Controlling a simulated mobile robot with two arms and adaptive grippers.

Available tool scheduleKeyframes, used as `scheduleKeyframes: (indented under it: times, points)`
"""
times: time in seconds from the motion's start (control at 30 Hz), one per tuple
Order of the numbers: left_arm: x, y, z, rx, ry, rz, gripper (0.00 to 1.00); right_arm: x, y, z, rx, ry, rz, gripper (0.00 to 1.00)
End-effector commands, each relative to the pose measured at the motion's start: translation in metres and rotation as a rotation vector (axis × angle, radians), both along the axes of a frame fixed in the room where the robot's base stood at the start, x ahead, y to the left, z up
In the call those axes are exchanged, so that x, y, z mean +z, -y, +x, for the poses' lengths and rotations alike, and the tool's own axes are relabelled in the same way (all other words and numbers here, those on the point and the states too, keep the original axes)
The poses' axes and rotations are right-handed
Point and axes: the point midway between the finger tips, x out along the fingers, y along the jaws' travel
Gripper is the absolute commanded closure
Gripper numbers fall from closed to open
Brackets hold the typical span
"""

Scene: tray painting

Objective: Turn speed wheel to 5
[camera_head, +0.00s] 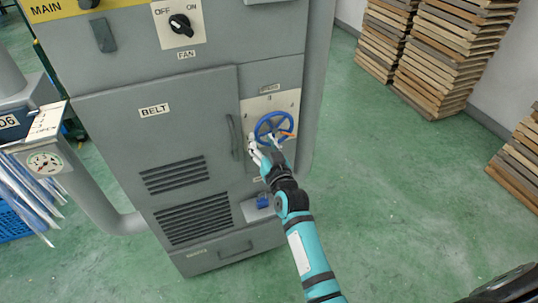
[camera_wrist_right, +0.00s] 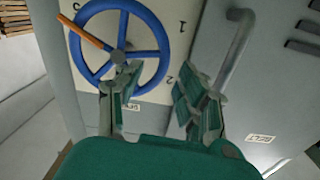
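The blue speed wheel (camera_head: 262,121) is on the upright front of the grey machine, on a pale plate with numbers around it. Its orange pointer (camera_head: 288,134) points right and slightly down in the head view. In the right wrist view the wheel (camera_wrist_right: 158,68) shows at upper left, its orange spoke (camera_wrist_right: 88,30) pointing up-left, near a partly cut-off mark. My right gripper (camera_head: 258,148) is at the wheel's lower left rim. In the wrist view its fingers (camera_wrist_right: 158,98) are apart with a gap between them; one overlaps the wheel's rim and hub area. Contact is unclear. My left gripper is not in view.
A vertical handle (camera_head: 234,138) on the BELT door (camera_head: 115,95) stands just left of the wheel. The FAN knob (camera_head: 181,24) is above. A blue part (camera_head: 263,201) sits below the wheel. Stacked boards (camera_head: 450,50) stand at the back right; green floor is open between.

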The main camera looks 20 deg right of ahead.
Motion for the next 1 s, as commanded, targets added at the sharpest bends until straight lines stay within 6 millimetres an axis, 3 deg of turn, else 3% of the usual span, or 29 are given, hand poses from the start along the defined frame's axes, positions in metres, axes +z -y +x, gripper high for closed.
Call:
scheduleKeyframes:
  times: [0.2,0.4,1.0]
  points:
    - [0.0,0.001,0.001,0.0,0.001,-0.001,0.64,0.0,0.0,-0.046,0.0,-0.001,0.0,0.61]
    - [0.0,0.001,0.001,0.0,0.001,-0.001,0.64,0.0,0.0,-0.068,-0.001,0.0,0.0,0.61]
    - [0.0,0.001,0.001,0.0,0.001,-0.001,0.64,-0.002,-0.001,-0.072,0.002,-0.006,-0.001,0.61]
